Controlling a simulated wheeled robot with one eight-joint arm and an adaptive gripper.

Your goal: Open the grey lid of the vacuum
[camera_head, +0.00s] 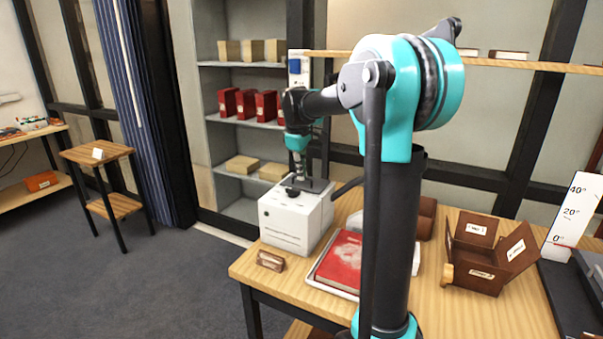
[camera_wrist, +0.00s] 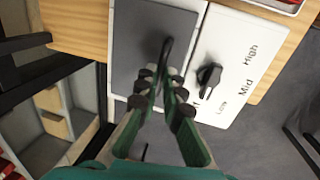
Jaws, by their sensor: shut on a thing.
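The vacuum (camera_head: 290,222) is a white box at the left end of the wooden table. Its grey lid (camera_head: 318,185) lies flat on top, as far as I can see. In the wrist view the grey lid (camera_wrist: 135,42) carries a thin black handle (camera_wrist: 166,48). My gripper (camera_wrist: 158,88) is shut on this handle, with its fingers hiding the handle's near end. In the head view my gripper (camera_head: 297,178) points down onto the lid. A black knob (camera_wrist: 208,76) sits on the white panel beside the lid, with Low, Mid and High marks.
A red book in a white tray (camera_head: 322,276) lies close to the vacuum. A small brown block (camera_head: 270,261) is near the table's front edge. An open brown box (camera_head: 482,262) stands farther right. Shelves with boxes (camera_head: 240,104) stand behind.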

